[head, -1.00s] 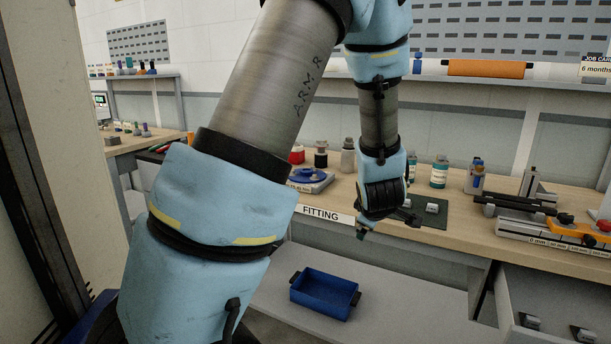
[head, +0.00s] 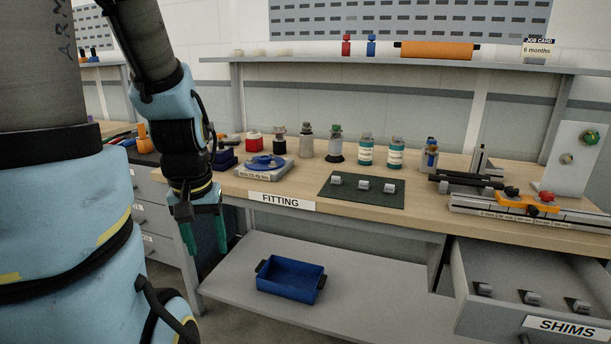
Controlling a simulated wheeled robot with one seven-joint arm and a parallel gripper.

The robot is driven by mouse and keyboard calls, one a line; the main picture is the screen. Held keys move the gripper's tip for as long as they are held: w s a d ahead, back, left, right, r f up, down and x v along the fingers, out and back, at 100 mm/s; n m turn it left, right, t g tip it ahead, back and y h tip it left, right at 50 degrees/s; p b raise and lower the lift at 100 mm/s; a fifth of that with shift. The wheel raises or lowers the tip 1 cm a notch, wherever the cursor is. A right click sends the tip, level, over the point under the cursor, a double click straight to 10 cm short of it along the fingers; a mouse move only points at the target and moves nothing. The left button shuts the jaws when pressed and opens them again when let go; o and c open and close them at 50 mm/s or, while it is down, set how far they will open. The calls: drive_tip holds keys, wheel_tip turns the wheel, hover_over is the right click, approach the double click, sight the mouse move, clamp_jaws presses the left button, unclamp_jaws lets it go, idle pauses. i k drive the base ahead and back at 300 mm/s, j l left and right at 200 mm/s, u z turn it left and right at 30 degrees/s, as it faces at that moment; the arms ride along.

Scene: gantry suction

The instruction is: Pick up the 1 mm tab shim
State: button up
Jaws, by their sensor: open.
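My gripper (head: 205,236) hangs fingers-down at the left, in front of the bench. Its two green fingers are apart with nothing between them. An open drawer (head: 530,279) labelled SHIMS is at the lower right, well away from my gripper. In it sit three small grey pieces: a left one (head: 484,289), a middle one (head: 531,297) and a right one (head: 580,306). Three similar grey pieces (head: 363,185) stand on a dark green mat (head: 361,202) on the bench. No thickness mark is readable on any piece, so I cannot tell which is the 1 mm tab shim.
The wooden bench (head: 432,212) carries bottles (head: 366,150), a blue-and-grey device (head: 265,164) and a rail fixture with an orange slide (head: 527,204). A blue bin (head: 290,280) sits on the lower shelf (head: 384,288). The bench front edge lies between my gripper and the mat.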

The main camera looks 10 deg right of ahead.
sight(337, 181)
drive_tip(key=l+u, duration=0.15)
drive_tip(key=u, duration=0.3)
drive_tip(key=l+u, duration=0.15)
drive_tip(key=u, duration=0.35)
drive_tip(key=k+l+u, duration=0.1)
drive_tip(key=u, duration=0.35)
drive_tip(key=k+l, duration=0.55)
drive_tip(key=l, duration=0.3)
